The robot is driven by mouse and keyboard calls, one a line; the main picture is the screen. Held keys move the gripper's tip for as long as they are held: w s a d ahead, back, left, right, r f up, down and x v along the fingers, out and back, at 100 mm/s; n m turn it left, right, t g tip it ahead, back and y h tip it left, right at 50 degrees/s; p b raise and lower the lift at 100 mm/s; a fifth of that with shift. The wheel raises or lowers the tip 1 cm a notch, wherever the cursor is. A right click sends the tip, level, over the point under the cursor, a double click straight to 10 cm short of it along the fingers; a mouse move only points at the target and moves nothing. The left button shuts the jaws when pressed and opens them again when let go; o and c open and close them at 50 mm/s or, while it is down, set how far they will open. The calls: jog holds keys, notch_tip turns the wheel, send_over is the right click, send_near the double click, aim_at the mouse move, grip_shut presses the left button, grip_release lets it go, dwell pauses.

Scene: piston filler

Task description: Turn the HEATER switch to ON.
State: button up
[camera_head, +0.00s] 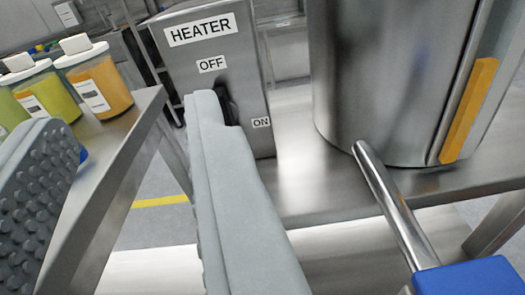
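The HEATER box (178,60) is a grey metal housing at the upper middle, labelled HEATER. Its OFF label (212,64) is above, and its ON label (261,122) is lower right. The black switch (224,98) shows as a small dark piece between the labels, mostly hidden behind my right finger. Its setting cannot be read. My gripper (128,112) is open, with a wide empty gap between its grey fingers. The right finger's tip overlaps the switch in the picture; I cannot tell whether they touch. The left finger shows its studded inner pad and is well left of the box.
A large steel vessel (390,70) with an orange strip (469,110) stands right of the box. A steel bar with a blue end (470,277) reaches toward the lower right. Jars with white lids (97,82) stand on a metal table (110,170) at left.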

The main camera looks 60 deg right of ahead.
aim_at(226, 120)
notch_tip(226, 120, down, 8)
jog(key=w+a+m+g+h, duration=0.1)
jog(key=g+h, duration=0.1)
jog(key=g, duration=0.2)
jog(key=x, duration=1.7)
jog(key=shift+f, duration=0.3)
jog(key=shift+s+d, duration=0.1)
jog(key=shift+c, duration=0.5)
grip_shut()
